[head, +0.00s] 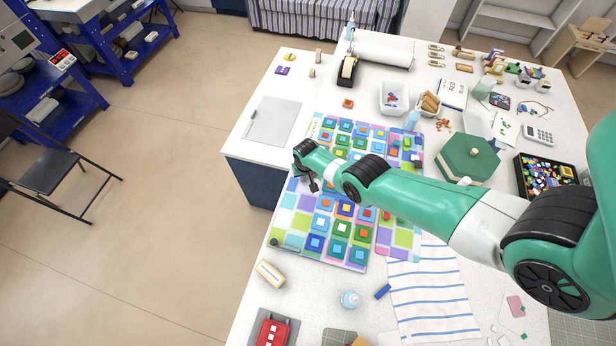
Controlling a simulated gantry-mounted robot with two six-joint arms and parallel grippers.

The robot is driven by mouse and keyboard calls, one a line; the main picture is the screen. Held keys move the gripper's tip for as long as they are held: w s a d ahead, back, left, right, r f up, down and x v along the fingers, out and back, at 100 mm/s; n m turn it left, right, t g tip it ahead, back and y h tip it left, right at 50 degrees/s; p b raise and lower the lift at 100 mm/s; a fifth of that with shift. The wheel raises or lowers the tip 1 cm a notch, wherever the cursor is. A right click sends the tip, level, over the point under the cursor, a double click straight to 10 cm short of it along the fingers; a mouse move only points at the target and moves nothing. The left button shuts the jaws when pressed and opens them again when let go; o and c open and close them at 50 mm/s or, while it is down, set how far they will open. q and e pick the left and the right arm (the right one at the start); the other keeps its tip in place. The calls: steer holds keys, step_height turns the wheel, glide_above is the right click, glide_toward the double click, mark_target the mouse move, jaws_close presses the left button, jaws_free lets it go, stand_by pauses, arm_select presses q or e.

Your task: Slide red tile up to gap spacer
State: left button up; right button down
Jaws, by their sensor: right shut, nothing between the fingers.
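My right gripper (313,186) is shut and empty, over the left part of a patterned board (286,218). The board carries rows of square tiles in blue, green, orange and red. A red tile (367,214) shows on the board to the right of the gripper, apart from it. My right arm comes in from the right and hides the middle of the board. I cannot tell which piece is the gap spacer. My left gripper is not in view.
A green hexagonal box (468,158) and a tray of colourful pieces (545,176) stand right of the board. A grey sheet (273,121) lies behind left.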

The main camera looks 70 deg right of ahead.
steer(key=shift+a, duration=0.15)
steer(key=shift+w+b, duration=0.45)
steer(key=shift+w, duration=0.05)
steer(key=shift+d+b, duration=0.55)
steer(key=shift+d, duration=0.1)
stand_by(1.2)
steer(key=shift+a, duration=0.15)
stand_by(0.4)
steer(key=shift+s+p, duration=0.1)
steer(key=shift+p, duration=0.25)
steer(key=shift+s+p, duration=0.25)
steer(key=shift+p, duration=0.05)
steer(key=shift+s, duration=0.15)
steer(key=shift+d, duration=0.4)
